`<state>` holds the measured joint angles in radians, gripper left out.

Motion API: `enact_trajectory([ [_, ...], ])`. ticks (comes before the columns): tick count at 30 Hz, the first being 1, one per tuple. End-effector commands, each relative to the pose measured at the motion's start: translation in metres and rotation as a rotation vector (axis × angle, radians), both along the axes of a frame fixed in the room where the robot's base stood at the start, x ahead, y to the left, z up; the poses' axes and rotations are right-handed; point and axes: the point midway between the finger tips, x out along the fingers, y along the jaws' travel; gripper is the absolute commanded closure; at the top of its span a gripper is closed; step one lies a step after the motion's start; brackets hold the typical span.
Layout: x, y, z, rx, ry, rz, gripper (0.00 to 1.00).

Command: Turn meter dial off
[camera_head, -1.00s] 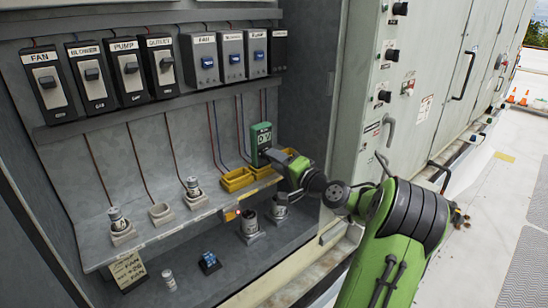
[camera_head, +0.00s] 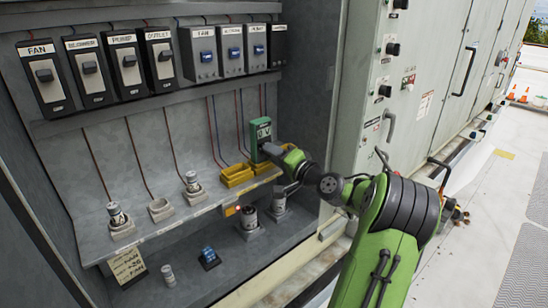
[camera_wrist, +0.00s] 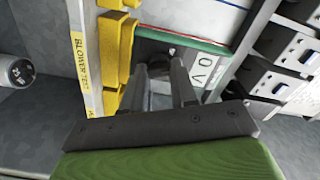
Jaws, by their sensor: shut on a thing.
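The meter (camera_head: 261,133) is a green-edged box standing at the right end of the shelf in the open cabinet. In the wrist view, the meter (camera_wrist: 208,66) shows a pale display reading "0 V" and a dark face. Its dark round dial (camera_wrist: 157,66) sits between my fingertips and is partly hidden by them. My gripper (camera_wrist: 160,78) is shut on the dial. In the head view, my gripper (camera_head: 274,151) reaches the lower front of the meter from the right and hides the dial.
Yellow trays (camera_head: 236,175) stand beside the meter on the shelf (camera_head: 150,236). White sockets, some holding cylindrical fuses (camera_head: 192,181), line the shelf to the left. Labelled switches (camera_head: 125,64) hang above. The cabinet's right wall (camera_head: 310,100) stands close to my arm.

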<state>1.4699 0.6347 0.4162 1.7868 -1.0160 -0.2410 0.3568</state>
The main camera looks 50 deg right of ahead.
Motion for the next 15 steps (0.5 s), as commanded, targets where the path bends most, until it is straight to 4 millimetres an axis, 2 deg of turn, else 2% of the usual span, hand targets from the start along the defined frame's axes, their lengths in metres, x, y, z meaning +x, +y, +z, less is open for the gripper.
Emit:
enact_trajectory([
  [15,0.0005,0.0015,-0.0043,-0.387,0.04,0.001,1.0],
])
